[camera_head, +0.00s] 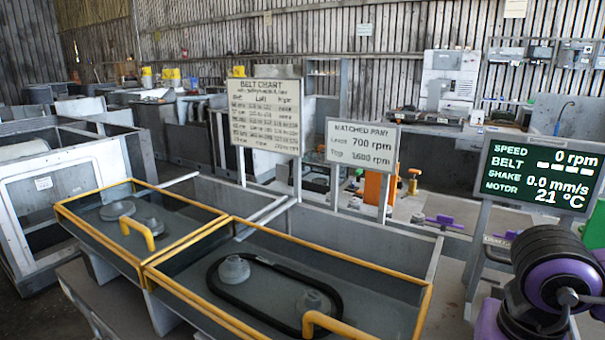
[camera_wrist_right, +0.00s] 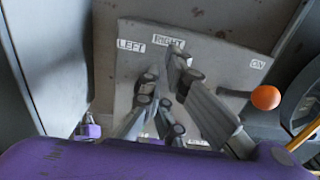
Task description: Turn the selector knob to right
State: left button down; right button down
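A grey panel (camera_wrist_right: 128,85) with LEFT, RIGHT and ON labels fills the middle of the right wrist view. My right gripper (camera_wrist_right: 166,72) reaches towards it, with its fingertips just below and between the LEFT (camera_wrist_right: 131,46) and RIGHT (camera_wrist_right: 168,40) labels. The fingers lie close together at the tips, and I cannot tell whether they touch or hold anything. The selector knob is not clearly seen; the fingers may hide it. My left gripper is in neither view. My purple right arm shows at the right of the head view, without a clear gripper.
A lever with an orange ball (camera_wrist_right: 265,97) sticks out beside the ON label, right of the fingers. In the head view, yellow-rimmed trays (camera_head: 430,305) stand in front. A belt chart (camera_head: 265,115), a rpm sign (camera_head: 361,146) and a green display (camera_head: 540,175) reading 0 rpm stand behind.

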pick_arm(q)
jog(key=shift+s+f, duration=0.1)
pick_arm(e)
jog(key=shift+d, duration=0.2)
jog(key=shift+w+d+r, duration=0.1)
